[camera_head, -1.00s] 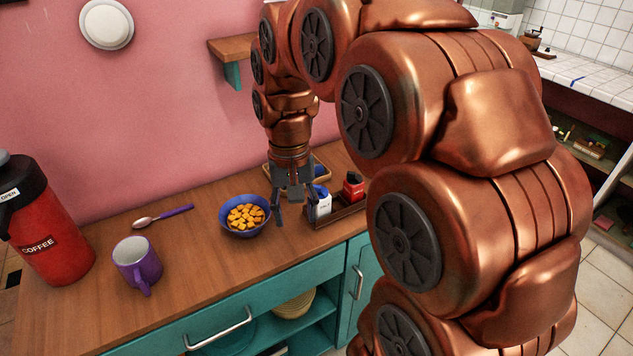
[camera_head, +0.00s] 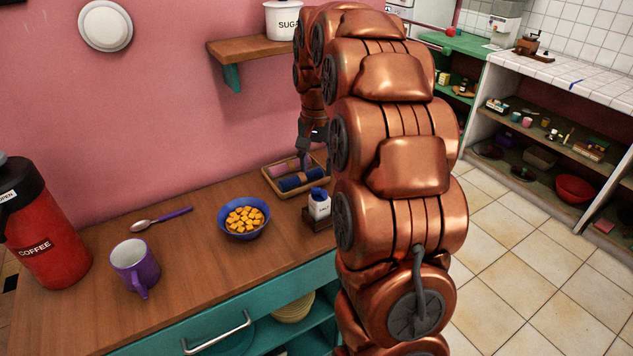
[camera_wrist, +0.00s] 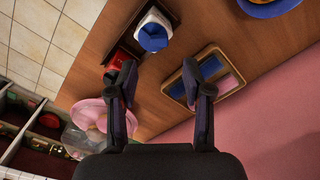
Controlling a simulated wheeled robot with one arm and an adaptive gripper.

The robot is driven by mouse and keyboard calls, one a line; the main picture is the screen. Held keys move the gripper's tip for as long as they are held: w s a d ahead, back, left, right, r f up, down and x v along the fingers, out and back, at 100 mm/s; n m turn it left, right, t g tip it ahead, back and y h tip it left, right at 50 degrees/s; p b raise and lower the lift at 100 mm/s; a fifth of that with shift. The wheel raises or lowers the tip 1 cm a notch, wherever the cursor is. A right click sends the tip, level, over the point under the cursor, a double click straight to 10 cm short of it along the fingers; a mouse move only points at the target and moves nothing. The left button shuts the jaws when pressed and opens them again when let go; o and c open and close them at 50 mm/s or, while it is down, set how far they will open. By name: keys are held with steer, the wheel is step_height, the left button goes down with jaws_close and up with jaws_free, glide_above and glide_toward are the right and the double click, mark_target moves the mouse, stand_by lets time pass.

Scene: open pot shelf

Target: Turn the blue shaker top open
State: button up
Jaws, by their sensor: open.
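The white shaker with its blue top (camera_head: 318,195) stands upright in a small dark wooden caddy (camera_head: 320,219) near the counter's front edge. In the wrist view the blue top (camera_wrist: 153,38) shows from above, ahead of and between my fingers. I cannot tell how far the top is turned. My gripper (camera_head: 304,160) is above the counter toward the wall, over the tray of rolled cloths and apart from the shaker. In the wrist view my gripper (camera_wrist: 157,76) has its fingers wide apart with nothing between them.
A red shaker (camera_wrist: 118,60) stands beside the white one; my arm hides it in the head view. A wicker tray (camera_head: 270,184) holds rolled cloths. A blue bowl (camera_head: 230,230) of orange pieces is left of the shaker. A purple mug (camera_head: 135,265) and red coffee flask (camera_head: 50,240) stand farther left.

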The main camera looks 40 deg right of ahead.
mark_target(320, 192)
steer(key=shift+f+p, duration=0.65)
steer(key=shift+f, duration=2.25)
jaws_close()
